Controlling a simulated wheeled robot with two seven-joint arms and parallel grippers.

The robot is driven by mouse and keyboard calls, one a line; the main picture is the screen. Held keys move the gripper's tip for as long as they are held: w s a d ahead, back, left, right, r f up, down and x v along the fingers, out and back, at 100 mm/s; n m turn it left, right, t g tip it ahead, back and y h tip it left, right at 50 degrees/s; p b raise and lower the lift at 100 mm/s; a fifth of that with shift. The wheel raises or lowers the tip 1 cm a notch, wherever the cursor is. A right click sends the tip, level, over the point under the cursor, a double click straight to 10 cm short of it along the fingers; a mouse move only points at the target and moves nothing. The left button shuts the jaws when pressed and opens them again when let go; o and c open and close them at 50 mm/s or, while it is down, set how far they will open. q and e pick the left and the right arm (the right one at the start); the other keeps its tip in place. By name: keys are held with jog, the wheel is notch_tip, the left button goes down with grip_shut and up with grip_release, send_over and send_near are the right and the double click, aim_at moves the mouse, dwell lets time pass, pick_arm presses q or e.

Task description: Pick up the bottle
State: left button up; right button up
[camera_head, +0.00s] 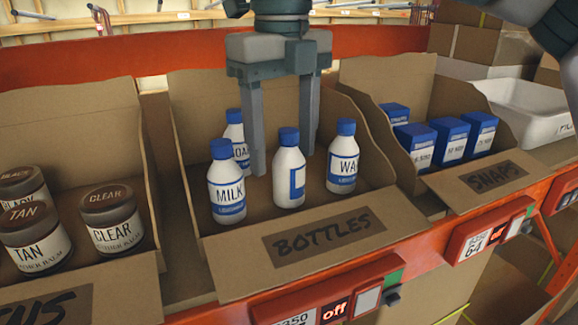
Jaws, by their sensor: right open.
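Several white bottles with blue caps stand upright in the cardboard box marked BOTTLES (225,268). They are the MILK bottle (228,198) at the left front, a bottle with a blue label turned partly aside (287,182) in the middle, a bottle reading WA (343,170) on the right, and a partly hidden bottle (236,132) behind. My right gripper (282,163) points down into the box from above, open, with nothing visible in its jaws. Its fingers reach down behind the middle bottle; I cannot tell whether they touch any bottle. My left gripper is out of view.
A box of brown jars (112,220) stands to the left. A box marked SNAPS (458,187) with several blue and white cartons (450,140) stands to the right. A white tray (530,105) is farther right. The orange shelf edge (425,250) runs along the front.

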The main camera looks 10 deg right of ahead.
aim_at(289, 174)
dwell(0.3)
jog(key=shift+d+f+p, duration=0.2)
jog(key=shift+f+p, duration=0.55)
jog(key=shift+p, duration=0.1)
jog(key=f, duration=0.1)
jog(key=f+p, duration=0.1)
jog(key=f, duration=0.1)
jog(key=shift+s+d, duration=0.1)
jog(key=shift+d, duration=0.15)
jog(key=shift+f+p, duration=0.3)
jog(key=shift+f, duration=0.1)
jog(key=shift+a, duration=0.1)
jog(key=c, duration=1.2)
jog(key=shift+r, duration=0.15)
